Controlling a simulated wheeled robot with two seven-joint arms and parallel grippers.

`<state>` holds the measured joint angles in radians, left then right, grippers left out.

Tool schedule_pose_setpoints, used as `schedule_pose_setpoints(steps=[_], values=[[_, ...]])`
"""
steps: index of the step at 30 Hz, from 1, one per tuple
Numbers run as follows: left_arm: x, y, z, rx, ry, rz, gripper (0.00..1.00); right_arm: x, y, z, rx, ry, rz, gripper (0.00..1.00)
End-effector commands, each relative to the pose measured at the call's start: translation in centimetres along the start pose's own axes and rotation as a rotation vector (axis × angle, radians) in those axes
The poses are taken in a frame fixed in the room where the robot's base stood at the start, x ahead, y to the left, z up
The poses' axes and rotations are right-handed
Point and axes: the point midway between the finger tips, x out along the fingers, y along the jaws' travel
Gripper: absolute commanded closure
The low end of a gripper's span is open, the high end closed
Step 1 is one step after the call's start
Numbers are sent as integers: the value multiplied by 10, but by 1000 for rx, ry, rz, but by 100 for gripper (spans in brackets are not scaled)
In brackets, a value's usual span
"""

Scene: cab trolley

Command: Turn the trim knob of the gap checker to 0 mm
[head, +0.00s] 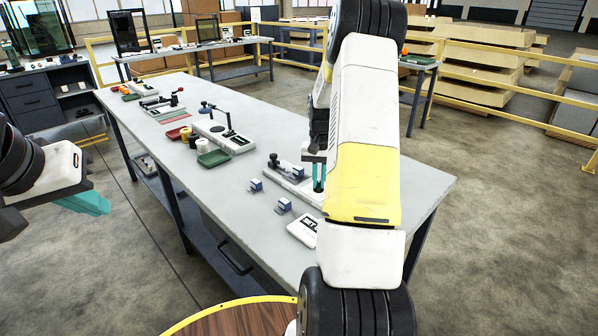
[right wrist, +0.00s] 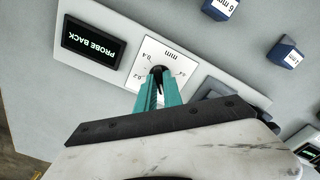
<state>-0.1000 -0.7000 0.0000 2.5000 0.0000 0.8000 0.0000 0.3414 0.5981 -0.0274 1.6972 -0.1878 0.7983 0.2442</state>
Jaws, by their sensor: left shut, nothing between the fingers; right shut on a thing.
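The gap checker (head: 289,178) is a pale device on the table, partly hidden by my right arm in the head view. In the right wrist view its white dial plate (right wrist: 175,55) is marked "mm" with small numbers, 0.4 and 0.2 among them. Its dark display (right wrist: 92,42) reads "PROBE BACK", upside down. The dark trim knob (right wrist: 158,70) sits at the dial between my teal right fingertips (right wrist: 158,84), which are shut on it. They hide most of the knob, so I cannot read its setting. My left gripper (head: 92,203) is shut and empty, off the table's left side.
Two blue blocks (head: 256,185) (head: 284,205) stand beside the checker; one block (right wrist: 222,8) reads "6 mm" in the right wrist view. A white labelled box (head: 303,230) is at the near edge. A green tray (head: 214,158) and other devices stand farther along the table.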

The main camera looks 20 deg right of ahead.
Motion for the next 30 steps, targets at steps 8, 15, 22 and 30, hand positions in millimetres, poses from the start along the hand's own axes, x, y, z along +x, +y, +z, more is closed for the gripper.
schedule_pose_setpoints(steps=[8,15,22,30], values=[[0,0,0,0,0,0,100,-1,-1,0,261,1,0,100],[0,0,0,0,0,0,100,-1,-1,0,463,1,0,100],[0,0,0,0,0,0,100,-1,-1,0,601,2,-1,100],[0,0,0,0,0,0,100,-1,0,0,684,1,-1,100]])
